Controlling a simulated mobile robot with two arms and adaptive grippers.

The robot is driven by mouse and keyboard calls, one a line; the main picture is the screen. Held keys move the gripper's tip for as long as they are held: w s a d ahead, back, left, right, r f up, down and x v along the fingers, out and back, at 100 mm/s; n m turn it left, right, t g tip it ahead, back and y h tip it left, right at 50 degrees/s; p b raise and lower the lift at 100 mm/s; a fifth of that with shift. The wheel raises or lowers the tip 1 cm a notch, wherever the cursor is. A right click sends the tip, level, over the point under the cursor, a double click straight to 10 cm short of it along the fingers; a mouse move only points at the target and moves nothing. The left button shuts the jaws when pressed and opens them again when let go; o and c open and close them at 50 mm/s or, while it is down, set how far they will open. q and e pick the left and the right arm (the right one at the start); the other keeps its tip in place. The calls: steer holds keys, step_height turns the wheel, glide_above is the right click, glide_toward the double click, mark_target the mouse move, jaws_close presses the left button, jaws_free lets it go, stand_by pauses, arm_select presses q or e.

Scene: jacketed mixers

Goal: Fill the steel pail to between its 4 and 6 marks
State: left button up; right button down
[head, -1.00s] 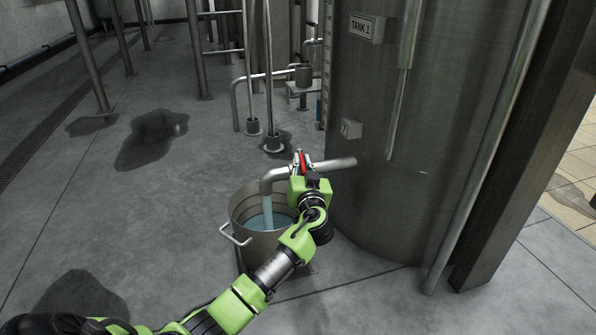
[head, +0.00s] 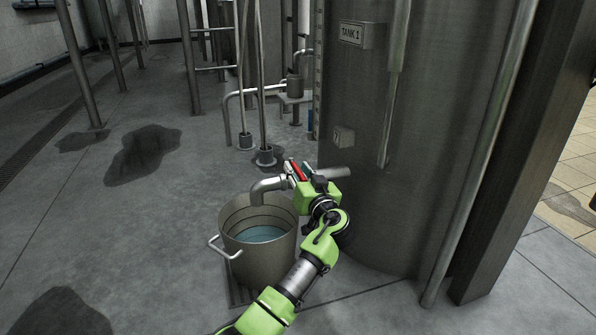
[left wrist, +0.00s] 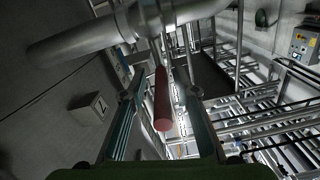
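The steel pail (head: 272,262) stands on the floor under a bent spout (head: 262,189), with its handle at its left side. Blue water (head: 258,234) lies inside it below ring lines on the inner wall; I cannot read any numbers. No stream shows below the spout. The spout's pipe comes from Tank 1 (head: 385,190) and carries a valve with a red handle (head: 297,170). My left gripper (head: 304,174) is at this valve. In the left wrist view the red handle (left wrist: 162,100) lies between its spread fingers, with gaps at both sides. My right gripper is not in view.
A small tag box (head: 343,137) is on the tank wall. Thin posts and pipes stand behind the pail. Dark wet patches (head: 140,155) mark the floor to the left, which is otherwise clear.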

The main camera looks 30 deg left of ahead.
arm_select(q)
steer(key=shift+s+d+f, duration=0.1)
steer(key=shift+s+d, duration=0.05)
steer(key=shift+d, duration=0.05)
steer(key=v, duration=0.7)
